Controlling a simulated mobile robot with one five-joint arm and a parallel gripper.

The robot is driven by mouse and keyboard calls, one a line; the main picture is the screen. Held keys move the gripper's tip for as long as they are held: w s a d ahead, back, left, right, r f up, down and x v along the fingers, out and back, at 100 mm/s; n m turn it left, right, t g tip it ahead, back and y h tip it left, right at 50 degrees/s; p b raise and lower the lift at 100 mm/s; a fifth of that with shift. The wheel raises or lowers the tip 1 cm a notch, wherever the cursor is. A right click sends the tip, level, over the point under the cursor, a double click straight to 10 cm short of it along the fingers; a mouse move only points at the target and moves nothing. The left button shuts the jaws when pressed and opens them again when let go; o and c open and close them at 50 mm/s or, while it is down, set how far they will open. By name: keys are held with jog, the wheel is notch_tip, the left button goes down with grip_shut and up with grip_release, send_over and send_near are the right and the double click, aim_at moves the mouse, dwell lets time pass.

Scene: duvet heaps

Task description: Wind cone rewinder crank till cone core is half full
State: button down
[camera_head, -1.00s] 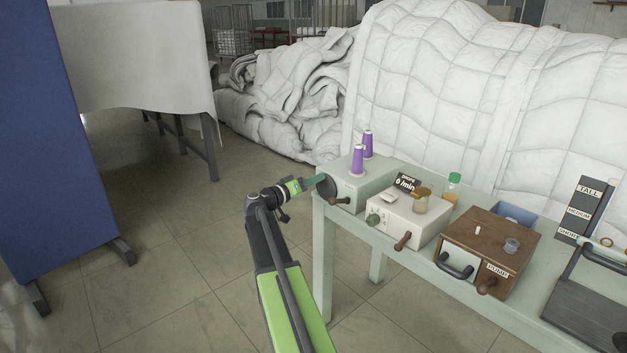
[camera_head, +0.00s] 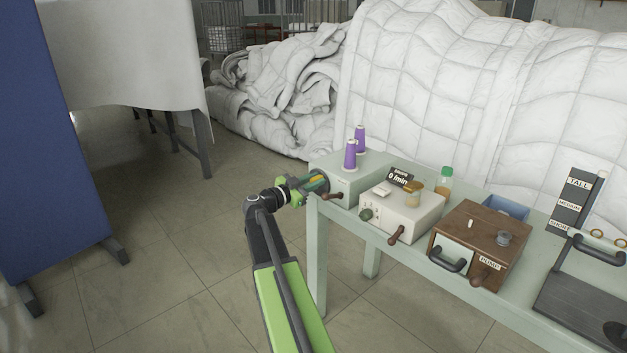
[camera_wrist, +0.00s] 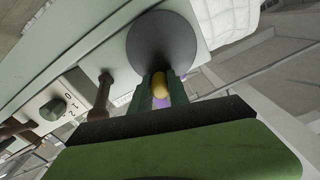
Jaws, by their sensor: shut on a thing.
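The rewinder is a pale green box (camera_head: 358,178) at the left end of the table, with two purple cones (camera_head: 350,155) on top. A dark round disc (camera_wrist: 163,38) is on its end face, with a yellow crank knob (camera_wrist: 159,84) standing out from it. My gripper (camera_head: 317,182) is at this disc, its green fingers on either side of the knob and shut on it. The knob also shows between the fingers in the head view (camera_head: 317,179). A brown handle (camera_head: 332,196) sticks out of the box's front. No thread fill on a core can be made out.
A cream box (camera_head: 400,213) with a "0 /min" sign (camera_head: 399,175) stands to the right. Beyond are a brown box (camera_head: 480,245) marked PUMP and a blue tray (camera_head: 505,207). White duvets fill the back. The floor left of the table (camera_head: 180,270) is clear.

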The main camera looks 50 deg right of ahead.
aim_at(326, 188)
jog(key=m, duration=0.1)
jog(key=s+f+m+b, duration=0.1)
jog(key=m, duration=0.1)
jog(key=shift+m, duration=0.3)
jog(key=f+m, duration=0.1)
jog(key=m, duration=0.1)
jog(key=m+b, duration=0.1)
jog(key=m, duration=0.2)
jog(key=s+f+m+b, duration=0.1)
jog(key=m, duration=0.2)
jog(key=shift+f, duration=0.3)
jog(key=c, duration=1.3)
grip_release()
jog(key=shift+o, duration=0.2)
